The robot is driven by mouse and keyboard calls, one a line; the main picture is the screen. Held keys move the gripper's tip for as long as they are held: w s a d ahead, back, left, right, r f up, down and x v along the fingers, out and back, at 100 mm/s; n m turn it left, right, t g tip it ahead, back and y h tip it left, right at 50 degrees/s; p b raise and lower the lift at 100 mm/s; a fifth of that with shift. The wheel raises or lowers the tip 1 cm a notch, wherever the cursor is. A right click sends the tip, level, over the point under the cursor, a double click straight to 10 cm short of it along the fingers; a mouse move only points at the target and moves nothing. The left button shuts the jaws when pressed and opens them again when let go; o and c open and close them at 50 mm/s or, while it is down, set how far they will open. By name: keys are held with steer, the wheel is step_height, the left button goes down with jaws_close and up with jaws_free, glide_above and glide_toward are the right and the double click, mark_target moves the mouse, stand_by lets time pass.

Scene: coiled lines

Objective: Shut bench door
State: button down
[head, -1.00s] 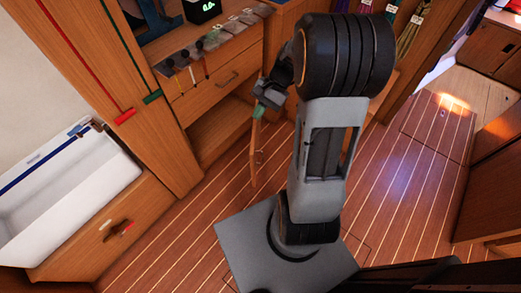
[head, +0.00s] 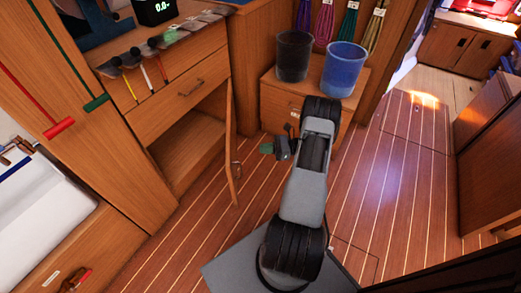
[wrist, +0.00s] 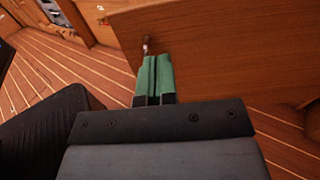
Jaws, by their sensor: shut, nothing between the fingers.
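The bench door (head: 233,145) is a thin wooden panel standing open, seen nearly edge-on in the head view. It juts into the room from the right side of the open compartment (head: 190,150) under the drawer. A small handle (head: 237,168) is on its right-hand face. My gripper (head: 266,149), with green fingertips, is low to the right of the door, apart from it in that view. In the wrist view my green fingers (wrist: 152,75) are shut and empty, pointing at a wooden panel (wrist: 230,50), apparently the door, with a small handle (wrist: 146,44) just beyond the tips.
A wooden drawer (head: 180,95) is above the compartment, with several tools on the bench top. A dark bin (head: 294,58) and a blue bin (head: 344,68) stand on a low cabinet behind my arm. Striped floor (head: 400,190) is clear at right.

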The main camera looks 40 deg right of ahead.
steer(key=b+x, duration=0.2)
steer(key=x, duration=0.9)
steer(key=shift+a, duration=0.2)
steer(key=shift+w, duration=0.15)
steer(key=shift+r, duration=0.1)
